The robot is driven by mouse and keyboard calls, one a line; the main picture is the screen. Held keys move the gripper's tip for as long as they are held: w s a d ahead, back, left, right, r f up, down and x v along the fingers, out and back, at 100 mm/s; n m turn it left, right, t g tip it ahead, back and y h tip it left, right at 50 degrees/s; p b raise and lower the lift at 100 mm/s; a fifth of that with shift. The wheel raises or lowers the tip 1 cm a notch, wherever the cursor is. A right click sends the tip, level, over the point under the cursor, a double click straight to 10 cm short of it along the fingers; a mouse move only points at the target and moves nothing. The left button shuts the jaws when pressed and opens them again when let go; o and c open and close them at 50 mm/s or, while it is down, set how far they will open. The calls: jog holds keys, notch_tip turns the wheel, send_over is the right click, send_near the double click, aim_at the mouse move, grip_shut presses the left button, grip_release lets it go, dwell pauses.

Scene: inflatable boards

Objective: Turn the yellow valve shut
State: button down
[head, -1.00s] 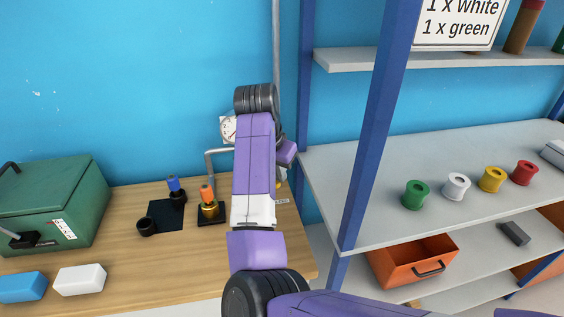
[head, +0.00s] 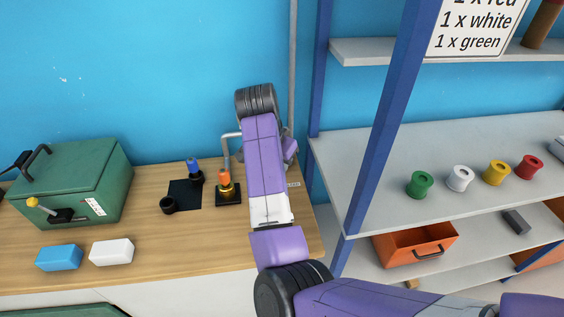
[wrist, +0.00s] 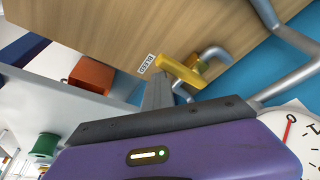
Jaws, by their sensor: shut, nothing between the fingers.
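The yellow valve handle (wrist: 180,70) shows in the wrist view as a slanted bar on a bent grey pipe (wrist: 214,53), beside a "BLEED" label (wrist: 147,64). My gripper (wrist: 164,76) is shut and empty. Its grey fingers point at the handle and their tips overlap its near side in the picture; I cannot tell whether they touch. In the head view my purple arm hides the valve and the fingers; the pipe (head: 226,143) shows left of the arm. A gauge with a red mark (wrist: 297,135) sits at the right of the wrist view.
The wooden bench (head: 150,247) carries a green box (head: 70,178), a blue block (head: 59,257), a white block (head: 111,251) and an orange-topped fitting (head: 224,184). A blue post (head: 384,120) and a grey shelf (head: 370,165) with coloured spools stand close right of my arm.

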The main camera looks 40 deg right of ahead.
jog(key=shift+w+a, duration=0.2)
jog(key=shift+a, duration=0.3)
jog(key=shift+w+d+r, duration=0.1)
jog(key=shift+w+d, duration=0.4)
jog(key=shift+d, duration=0.1)
jog(key=shift+r, duration=0.3)
jog(key=v, duration=0.7)
jog(key=shift+s, duration=0.35)
